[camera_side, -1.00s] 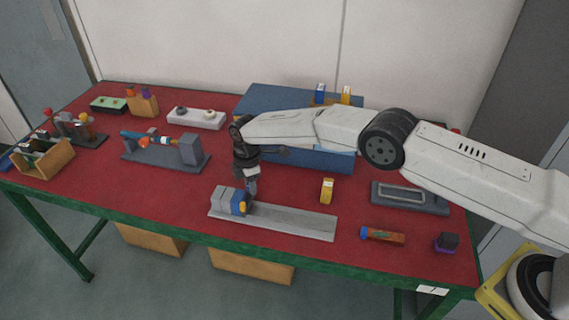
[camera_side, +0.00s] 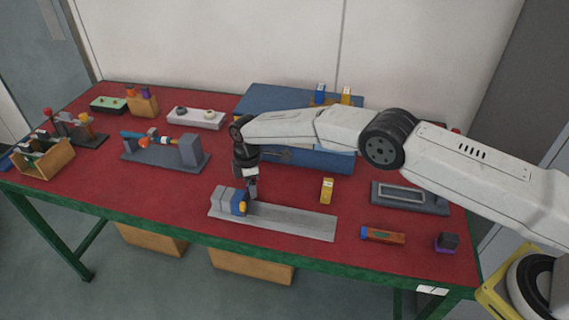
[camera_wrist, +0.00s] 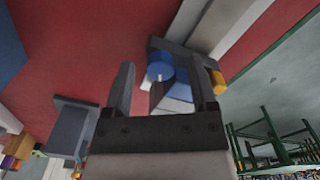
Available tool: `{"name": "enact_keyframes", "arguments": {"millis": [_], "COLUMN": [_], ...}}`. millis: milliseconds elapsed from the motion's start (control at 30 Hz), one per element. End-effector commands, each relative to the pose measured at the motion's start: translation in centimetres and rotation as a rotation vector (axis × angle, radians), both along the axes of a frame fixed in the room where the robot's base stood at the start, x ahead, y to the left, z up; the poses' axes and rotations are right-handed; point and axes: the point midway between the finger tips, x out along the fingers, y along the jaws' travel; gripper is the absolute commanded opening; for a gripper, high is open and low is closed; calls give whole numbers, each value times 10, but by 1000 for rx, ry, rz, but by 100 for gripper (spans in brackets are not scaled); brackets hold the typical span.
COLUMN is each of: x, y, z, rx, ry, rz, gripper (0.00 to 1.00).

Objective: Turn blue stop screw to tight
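A grey and blue block (camera_side: 230,200) with a small yellow knob (camera_side: 243,207) sits at the left end of a grey rail. In the wrist view, a round blue screw head (camera_wrist: 160,69) with a white mark shows between my fingers, and the yellow knob (camera_wrist: 218,82) is to the right of the right finger. My gripper (camera_side: 252,191) points down at the right part of the block. In the wrist view my gripper (camera_wrist: 162,68) is open, with a visible gap between the left finger and the blue head. Contact at the right finger cannot be told.
The grey rail (camera_side: 290,221) runs right from the block. A yellow block (camera_side: 327,190) stands behind it, and a blue box (camera_side: 310,159) is further back. Red table surface is clear left of the block.

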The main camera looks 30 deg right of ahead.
Motion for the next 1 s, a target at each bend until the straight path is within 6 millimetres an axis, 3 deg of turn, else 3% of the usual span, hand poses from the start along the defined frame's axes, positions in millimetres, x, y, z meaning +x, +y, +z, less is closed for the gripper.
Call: {"name": "enact_keyframes", "arguments": {"millis": [467, 1000], "x": [0, 0], "y": [1, 0], "z": [8, 66], "rx": [2, 1], "ry": [-1, -1], "rz": [1, 0], "gripper": [73, 73]}}
